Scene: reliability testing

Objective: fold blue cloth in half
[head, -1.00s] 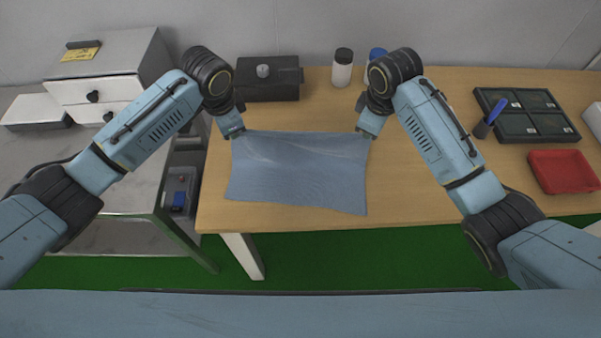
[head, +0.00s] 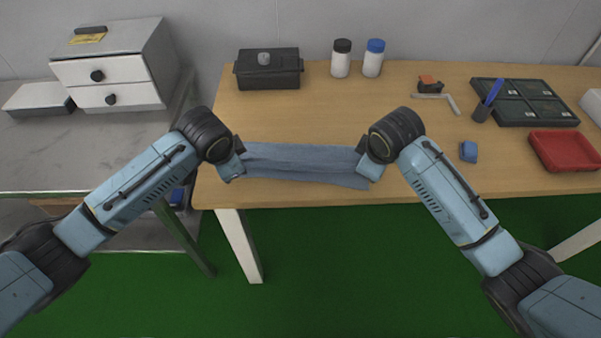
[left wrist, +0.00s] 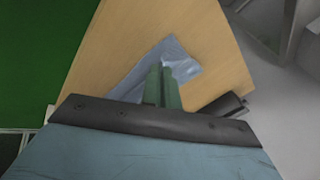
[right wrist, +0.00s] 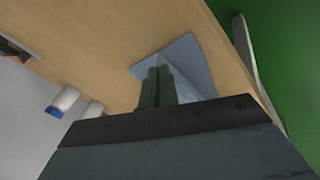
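The blue cloth (head: 303,162) lies near the front edge of the table as a narrow strip, its far part brought over toward the near edge. My left gripper (head: 232,168) is at its left end, and my right gripper (head: 370,168) is at its right end. In the left wrist view, the fingers (left wrist: 162,84) are together with the cloth (left wrist: 182,52) around them. In the right wrist view, the fingers (right wrist: 157,86) are also together on the cloth (right wrist: 187,60). The pinched fabric itself is mostly hidden by the fingers.
The wooden table (head: 300,115) is clear behind the cloth. A black box (head: 268,72) and two bottles (head: 341,60) stand at the back. A small blue block (head: 468,151), a red tray (head: 565,151) and a dark organizer (head: 525,103) are to the right.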

